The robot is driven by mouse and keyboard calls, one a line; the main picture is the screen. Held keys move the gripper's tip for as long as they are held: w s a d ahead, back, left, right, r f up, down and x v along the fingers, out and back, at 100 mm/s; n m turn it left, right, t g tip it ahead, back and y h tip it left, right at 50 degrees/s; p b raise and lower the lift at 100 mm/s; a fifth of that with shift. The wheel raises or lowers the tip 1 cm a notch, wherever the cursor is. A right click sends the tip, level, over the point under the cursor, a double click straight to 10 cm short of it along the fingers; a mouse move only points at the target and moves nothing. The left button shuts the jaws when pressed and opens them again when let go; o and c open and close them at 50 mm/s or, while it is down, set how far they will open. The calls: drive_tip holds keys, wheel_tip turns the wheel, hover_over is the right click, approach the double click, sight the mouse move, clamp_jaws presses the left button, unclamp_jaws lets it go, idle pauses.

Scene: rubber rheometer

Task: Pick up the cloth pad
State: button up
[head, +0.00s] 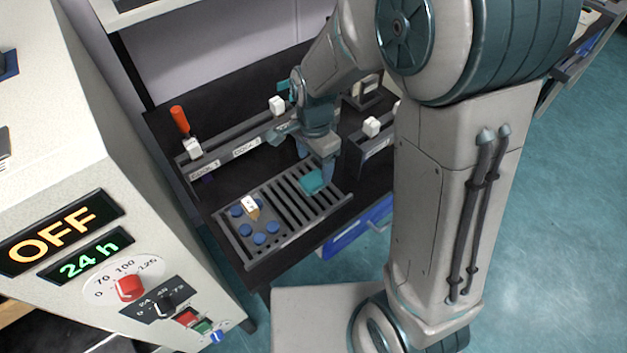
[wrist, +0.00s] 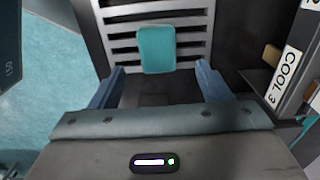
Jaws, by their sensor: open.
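The cloth pad (head: 313,182) is a small teal rectangle lying on the slatted part of a grey tray (head: 290,243). In the wrist view the cloth pad (wrist: 157,49) lies on the slats, centred ahead of my gripper. My gripper (head: 315,170) is above the tray, close to the pad. Its two blue fingers are apart in the wrist view, with the open gap of my gripper (wrist: 160,82) in line with the pad and nothing between them. The exact height of the fingertips over the pad is hard to tell.
Blue round pieces (head: 260,239) and a small labelled item (head: 250,207) sit on the tray's left part. Labelled racks (head: 232,150) with white blocks stand behind. A red-handled tool (head: 180,120) stands at the back left. A large machine reading OFF (head: 60,235) fills the left.

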sight(315, 177)
drive_tip(key=shift+s+d+f, duration=0.1)
drive_tip(key=shift+f, duration=2.6)
drive_tip(key=c, duration=1.1)
